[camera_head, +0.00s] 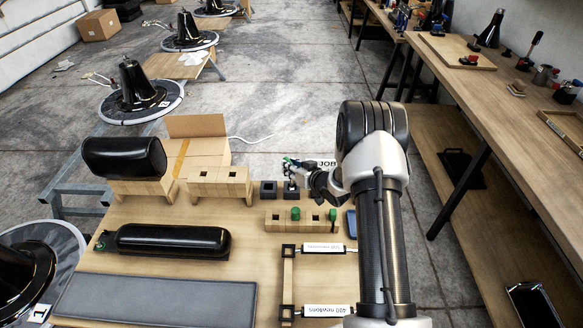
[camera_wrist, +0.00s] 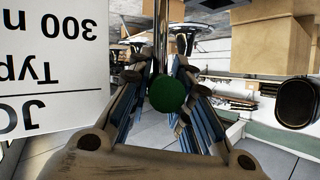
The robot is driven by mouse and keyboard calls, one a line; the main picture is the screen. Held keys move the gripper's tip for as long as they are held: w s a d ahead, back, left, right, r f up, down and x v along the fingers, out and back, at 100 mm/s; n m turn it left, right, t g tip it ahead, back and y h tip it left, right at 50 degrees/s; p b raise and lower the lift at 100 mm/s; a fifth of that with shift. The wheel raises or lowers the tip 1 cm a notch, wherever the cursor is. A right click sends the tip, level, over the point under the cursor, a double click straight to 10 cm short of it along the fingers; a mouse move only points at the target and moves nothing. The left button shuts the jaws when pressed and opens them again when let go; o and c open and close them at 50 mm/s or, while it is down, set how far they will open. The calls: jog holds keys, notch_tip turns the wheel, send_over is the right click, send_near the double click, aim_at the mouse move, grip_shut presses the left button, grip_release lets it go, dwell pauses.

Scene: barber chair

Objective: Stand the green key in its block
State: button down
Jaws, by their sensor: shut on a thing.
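My gripper (camera_head: 303,170) is at the back right of the wooden bench and is shut on the green key. In the wrist view the key's round green head (camera_wrist: 170,97) sits between the fingers, with a metal shaft running up from it. In the head view a bit of the green key (camera_head: 288,160) shows at the fingertips. A thin pale shaft shows below them, over the right one of two small dark blocks (camera_head: 291,191). I cannot tell whether the shaft is in the block or above it. The left dark block (camera_head: 268,188) stands beside it.
A wooden block (camera_head: 275,225) with green-topped pieces stands in front. A black cylinder (camera_head: 172,241), wooden blocks (camera_head: 218,174) and a cardboard box (camera_head: 196,127) lie left.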

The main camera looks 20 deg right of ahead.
jog(key=shift+r, duration=0.1)
jog(key=c, duration=1.4)
grip_release()
jog(key=v, duration=1.2)
jog(key=s+a+r+g+h, duration=0.1)
jog(key=s+r+g+h, duration=0.2)
jog(key=r, duration=0.6)
jog(key=s+a+r+g+h, duration=0.1)
jog(key=s+a+r+h, duration=0.1)
jog(key=s+r, duration=0.5)
jog(key=s+a+r+g, duration=0.1)
jog(key=s+a+r, duration=0.1)
jog(key=s+a, duration=0.2)
jog(key=s+a+r+g+y, duration=0.1)
jog(key=s+a, duration=0.3)
jog(key=s, duration=0.7)
jog(key=s+a+r+g+y, duration=0.1)
jog(key=s+a+r+g, duration=0.1)
jog(key=s+a, duration=0.3)
jog(key=s+r, duration=0.1)
jog(key=s, duration=0.2)
jog(key=shift+r, duration=0.2)
